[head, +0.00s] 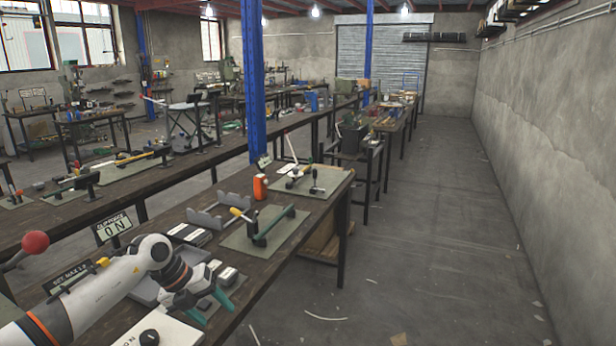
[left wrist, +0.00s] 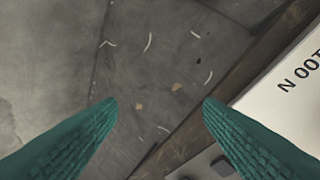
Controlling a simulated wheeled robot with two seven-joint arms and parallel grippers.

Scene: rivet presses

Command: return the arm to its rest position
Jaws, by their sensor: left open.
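My left gripper (head: 213,303) is at the front edge of the wooden workbench (head: 290,240) in the head view, at the end of my white arm that comes in from the lower left. Its two teal fingers are apart with nothing between them. In the left wrist view the open gripper (left wrist: 158,106) points down at the grey floor (left wrist: 150,50), with the bench edge crossing on the right. My right gripper is in neither view.
A white panel with dark lettering (left wrist: 290,85) lies close to the right finger. Beyond the gripper are a green mat (head: 240,238) with a lever tool, a grey bracket (head: 213,215) and an orange object (head: 260,187). A red ball knob (head: 36,242) stands at left. The right aisle is open.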

